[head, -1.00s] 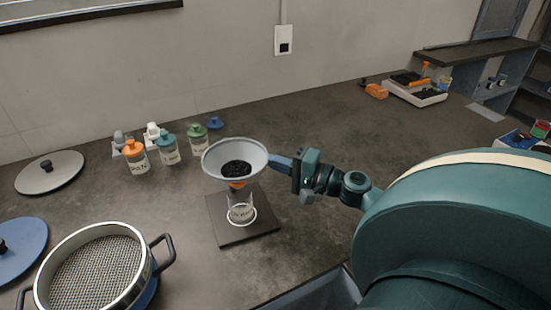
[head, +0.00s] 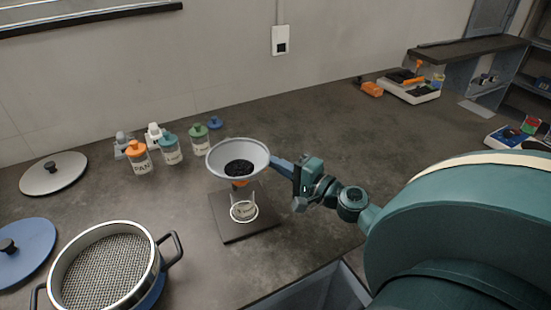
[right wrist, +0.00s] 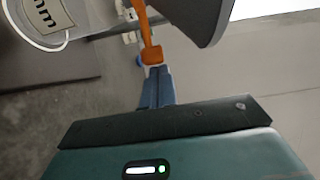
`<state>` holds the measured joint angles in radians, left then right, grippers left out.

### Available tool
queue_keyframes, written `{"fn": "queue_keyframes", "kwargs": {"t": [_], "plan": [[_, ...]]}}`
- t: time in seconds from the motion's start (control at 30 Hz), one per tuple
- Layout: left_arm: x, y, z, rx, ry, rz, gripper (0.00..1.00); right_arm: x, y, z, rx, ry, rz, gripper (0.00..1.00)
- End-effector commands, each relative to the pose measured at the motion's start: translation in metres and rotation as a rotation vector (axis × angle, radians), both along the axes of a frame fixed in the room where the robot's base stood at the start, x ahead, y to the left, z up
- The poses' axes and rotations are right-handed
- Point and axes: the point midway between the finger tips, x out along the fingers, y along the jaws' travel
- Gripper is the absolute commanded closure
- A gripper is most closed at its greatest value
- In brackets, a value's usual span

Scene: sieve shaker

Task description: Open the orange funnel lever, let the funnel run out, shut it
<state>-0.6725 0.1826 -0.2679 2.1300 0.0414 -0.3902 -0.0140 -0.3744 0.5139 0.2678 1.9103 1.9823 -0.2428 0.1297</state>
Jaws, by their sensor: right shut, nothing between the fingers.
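The grey funnel (head: 238,150) holds dark grains (head: 240,168) and stands over a clear labelled cup (head: 243,210) on a dark square base (head: 230,229). The orange lever (head: 238,184) shows only partly below the funnel in the head view. In the right wrist view, the lever (right wrist: 150,50) ends right at my right gripper's blue fingertips (right wrist: 155,72); I cannot tell if they touch. My right gripper (head: 276,161) is shut and empty, just right of the funnel. The cup (right wrist: 45,15) is at the wrist view's upper left. My left gripper is not in view.
A sieve (head: 105,265) stands at the front left. A grey lid (head: 53,173) and a blue lid (head: 22,250) lie farther left. A white tray device (head: 410,92) is at the back right. The counter between is clear.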

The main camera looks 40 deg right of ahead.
Motion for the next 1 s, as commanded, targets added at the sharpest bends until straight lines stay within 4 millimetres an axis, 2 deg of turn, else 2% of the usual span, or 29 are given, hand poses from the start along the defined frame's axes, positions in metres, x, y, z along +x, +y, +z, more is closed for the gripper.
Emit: {"fn": "queue_keyframes", "kwargs": {"t": [1.0], "plan": [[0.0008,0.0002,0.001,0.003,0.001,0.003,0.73,0.0005,0.0005,-0.0004,0.0,0.001,-0.035,1.0]]}}
